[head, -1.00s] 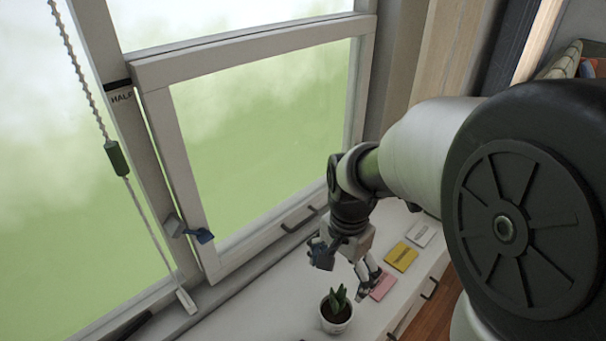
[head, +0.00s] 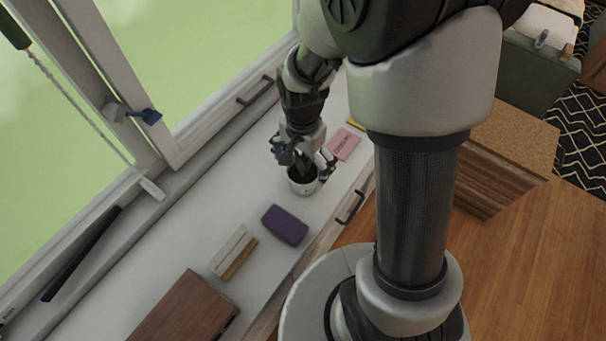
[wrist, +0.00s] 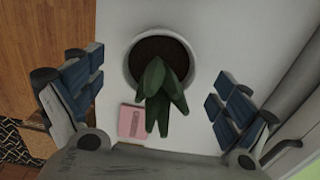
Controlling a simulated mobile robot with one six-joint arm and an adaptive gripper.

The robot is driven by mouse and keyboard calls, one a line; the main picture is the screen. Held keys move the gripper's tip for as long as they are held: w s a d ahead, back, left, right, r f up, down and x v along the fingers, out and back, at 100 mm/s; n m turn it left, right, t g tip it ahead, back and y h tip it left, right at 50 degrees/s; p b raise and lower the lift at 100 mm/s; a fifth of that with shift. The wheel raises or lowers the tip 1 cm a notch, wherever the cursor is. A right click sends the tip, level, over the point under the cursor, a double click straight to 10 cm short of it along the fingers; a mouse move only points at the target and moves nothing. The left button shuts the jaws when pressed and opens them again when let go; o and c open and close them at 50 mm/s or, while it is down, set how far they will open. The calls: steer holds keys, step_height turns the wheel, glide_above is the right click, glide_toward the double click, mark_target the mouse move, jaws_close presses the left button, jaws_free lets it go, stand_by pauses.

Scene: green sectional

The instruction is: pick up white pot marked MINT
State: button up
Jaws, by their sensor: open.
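A small white pot (head: 304,189) with dark soil and a green leafy plant stands upright on the white sill top. Some marking shows on its side, but I cannot read it. My gripper (head: 305,164) is open and empty, right above the pot, with one finger on each side of the plant. In the wrist view, the pot's round rim (wrist: 129,64) lies ahead of my gripper (wrist: 158,92), roughly centred between the spread blue-padded fingers. The plant's leaves hang toward the palm. I see gaps between the fingers and the rim.
A pink card (head: 344,144) lies behind the pot; it also shows in the wrist view (wrist: 132,121). A purple block (head: 285,225), a white-and-tan block (head: 232,252) and a brown box (head: 188,312) stand nearer. The window frame (head: 130,135) borders the left; drawer handles (head: 350,207) line the right.

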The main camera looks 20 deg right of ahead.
mark_target(303, 172)
step_height(303, 172, down, 4)
steer(key=shift+f+b, duration=0.1)
steer(key=shift+b, duration=0.5)
steer(key=shift+s, duration=0.1)
steer(key=shift+c, duration=0.4)
steer(key=c, duration=1.5)
steer(key=shift+c, duration=0.3)
steer(key=shift+r, duration=0.25)
